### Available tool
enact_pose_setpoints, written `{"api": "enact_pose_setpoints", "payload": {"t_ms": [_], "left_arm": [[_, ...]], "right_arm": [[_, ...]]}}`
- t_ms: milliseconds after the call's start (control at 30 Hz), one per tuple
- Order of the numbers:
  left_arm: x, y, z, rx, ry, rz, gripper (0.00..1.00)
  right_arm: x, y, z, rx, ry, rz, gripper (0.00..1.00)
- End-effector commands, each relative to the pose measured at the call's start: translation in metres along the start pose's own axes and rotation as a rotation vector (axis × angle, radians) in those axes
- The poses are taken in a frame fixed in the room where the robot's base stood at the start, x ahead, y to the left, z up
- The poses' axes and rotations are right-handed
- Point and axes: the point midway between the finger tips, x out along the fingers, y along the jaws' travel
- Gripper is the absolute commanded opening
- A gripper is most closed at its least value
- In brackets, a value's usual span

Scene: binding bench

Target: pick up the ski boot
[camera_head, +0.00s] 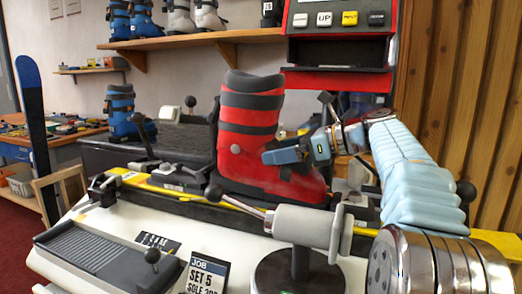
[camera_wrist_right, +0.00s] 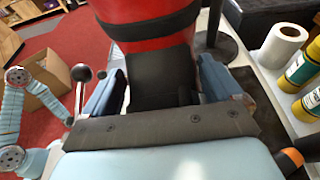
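The ski boot (camera_head: 250,135) is red with black straps and a black cuff. It stands upright on the bench, its toe pointing right in the head view. My right gripper (camera_head: 285,158) is at the front of the boot. In the right wrist view, its two blue fingers (camera_wrist_right: 160,82) are apart on either side of a black part of the boot (camera_wrist_right: 160,30). Whether the pads touch the boot is not clear. My left gripper does not show; part of my left arm shows at the left of the right wrist view.
A grey clamp with a lever (camera_head: 300,225) stands in front of the boot. A red-framed button panel (camera_head: 338,45) is above right. A paper roll (camera_wrist_right: 282,45) and yellow bottles (camera_wrist_right: 305,70) stand at the right of the wrist view. Blue boots (camera_head: 125,110) are behind left.

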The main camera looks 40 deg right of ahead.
Motion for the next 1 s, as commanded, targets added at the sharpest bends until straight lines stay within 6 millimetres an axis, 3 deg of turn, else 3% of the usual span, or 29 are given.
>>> {"api": "enact_pose_setpoints", "payload": {"t_ms": [33, 133, 567, 733, 1000], "left_arm": [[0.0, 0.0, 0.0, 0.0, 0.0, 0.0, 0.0], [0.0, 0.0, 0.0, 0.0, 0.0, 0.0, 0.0], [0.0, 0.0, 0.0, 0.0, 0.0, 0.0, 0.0], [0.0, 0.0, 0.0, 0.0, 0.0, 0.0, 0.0], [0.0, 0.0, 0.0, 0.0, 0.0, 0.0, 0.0]], "right_arm": [[0.0, 0.0, 0.0, 0.0, 0.0, -0.001, 0.56], [-0.001, 0.0, 0.002, -0.003, -0.004, -0.002, 0.43], [-0.004, 0.0, 0.013, -0.006, -0.005, -0.001, 0.43], [-0.009, 0.001, 0.032, -0.007, -0.007, 0.0, 0.43], [-0.017, 0.04, 0.078, -0.01, -0.007, 0.0, 0.43]]}}
